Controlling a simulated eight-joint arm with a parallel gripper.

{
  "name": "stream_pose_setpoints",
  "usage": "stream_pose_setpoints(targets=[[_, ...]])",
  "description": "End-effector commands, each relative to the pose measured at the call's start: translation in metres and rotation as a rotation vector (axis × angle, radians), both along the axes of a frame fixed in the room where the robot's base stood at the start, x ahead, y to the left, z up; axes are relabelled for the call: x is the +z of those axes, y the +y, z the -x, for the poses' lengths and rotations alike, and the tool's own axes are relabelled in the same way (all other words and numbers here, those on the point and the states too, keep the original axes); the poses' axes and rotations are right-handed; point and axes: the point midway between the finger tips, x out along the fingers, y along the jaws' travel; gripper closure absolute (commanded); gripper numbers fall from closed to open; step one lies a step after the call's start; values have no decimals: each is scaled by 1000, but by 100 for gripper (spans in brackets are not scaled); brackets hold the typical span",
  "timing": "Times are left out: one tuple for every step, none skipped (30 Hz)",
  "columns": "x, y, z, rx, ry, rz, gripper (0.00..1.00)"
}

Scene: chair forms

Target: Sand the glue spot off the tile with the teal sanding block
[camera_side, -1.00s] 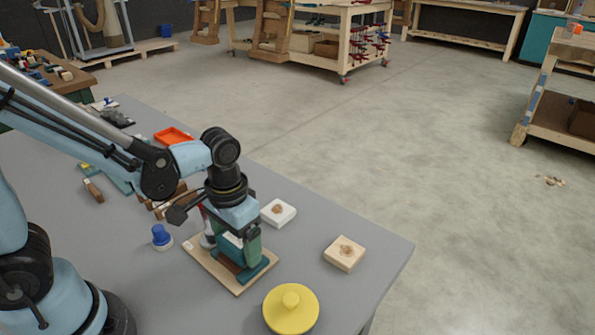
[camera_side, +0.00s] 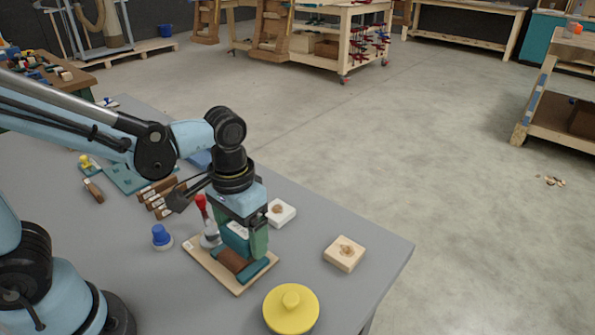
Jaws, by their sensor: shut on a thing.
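My gripper (camera_side: 246,240) is shut on the teal sanding block (camera_side: 236,238), above a pale wooden board (camera_side: 211,267). The block is partly hidden by the fingers. Just below it, a brown piece (camera_side: 233,261) lies on the board beside a teal strip (camera_side: 255,272). I cannot tell whether the block touches the brown piece. A white tile (camera_side: 289,217) with a brown spot lies behind and right of my gripper, its left edge partly hidden. A pale wooden block (camera_side: 344,254) with a similar brown spot lies farther right.
A red-handled tool (camera_side: 201,208) stands close left of my gripper. A yellow knobbed lid (camera_side: 291,309) is at the front, and a blue-topped item (camera_side: 161,236) at left. Brown wooden pieces (camera_side: 160,196) and a teal tray (camera_side: 125,178) lie farther back. Bare grey tabletop surrounds the wooden block.

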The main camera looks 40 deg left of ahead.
Motion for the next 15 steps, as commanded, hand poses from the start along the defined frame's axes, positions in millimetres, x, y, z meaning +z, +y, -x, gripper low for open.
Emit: stream_pose_setpoints(targets=[[5, 0, 0, 0, 0, 0, 49], [8, 0, 0, 0, 0, 0, 49], [11, 0, 0, 0, 0, 0, 49], [14, 0, 0, 0, 0, 0, 49], [17, 0, 0, 0, 0, 0, 49], [20, 0, 0, 0, 0, 0, 49], [23, 0, 0, 0, 0, 0, 49], [26, 0, 0, 0, 0, 0, 49], [29, 0, 0, 0, 0, 0, 49], [32, 0, 0, 0, 0, 0, 49], [34, 0, 0, 0, 0, 0, 49], [38, 0, 0, 0, 0, 0, 49], [39, 0, 0, 0, 0, 0, 49], [41, 0, 0, 0, 0, 0, 49], [43, 0, 0, 0, 0, 0, 49]])
